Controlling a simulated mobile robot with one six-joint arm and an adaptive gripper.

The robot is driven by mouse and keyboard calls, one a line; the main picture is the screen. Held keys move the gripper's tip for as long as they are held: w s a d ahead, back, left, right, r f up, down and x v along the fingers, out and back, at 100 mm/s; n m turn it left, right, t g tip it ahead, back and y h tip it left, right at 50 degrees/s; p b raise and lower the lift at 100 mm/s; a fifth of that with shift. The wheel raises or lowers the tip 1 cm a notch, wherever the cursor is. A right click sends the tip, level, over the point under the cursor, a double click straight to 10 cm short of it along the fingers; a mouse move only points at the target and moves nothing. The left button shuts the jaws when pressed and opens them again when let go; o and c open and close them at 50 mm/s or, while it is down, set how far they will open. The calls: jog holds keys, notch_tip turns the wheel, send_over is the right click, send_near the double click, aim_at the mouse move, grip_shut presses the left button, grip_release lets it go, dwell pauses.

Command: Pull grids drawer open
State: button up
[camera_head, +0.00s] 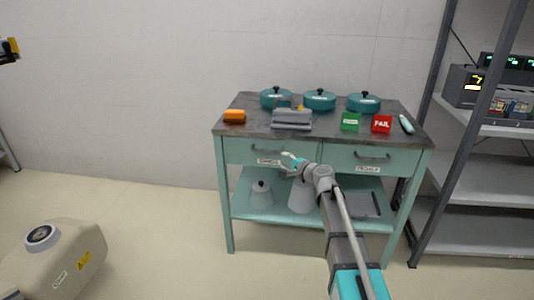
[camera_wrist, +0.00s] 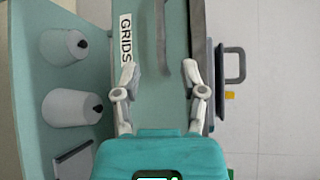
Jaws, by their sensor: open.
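The grids drawer (camera_head: 240,151) is the left drawer of a teal cart and looks shut. Its white GRIDS label (camera_head: 268,162) also shows sideways in the wrist view (camera_wrist: 125,38). Its grey bar handle (camera_wrist: 162,40) runs along the drawer front, with its near end reaching between my fingertips in the wrist view. My gripper (camera_wrist: 161,72) is open, with one finger on each side of that end and gaps between. In the head view my gripper (camera_head: 291,159) is in front of the drawer's right part and hides some of it. Contact with the front cannot be told.
A second drawer (camera_head: 372,158) is at the right. White containers stand on the lower shelf. A grey rack (camera_head: 475,180) stands right.

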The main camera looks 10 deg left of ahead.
aim_at(268, 152)
jog(key=b+x, duration=0.1)
jog(key=x, duration=1.1)
jog(key=shift+w, duration=0.1)
grip_shut()
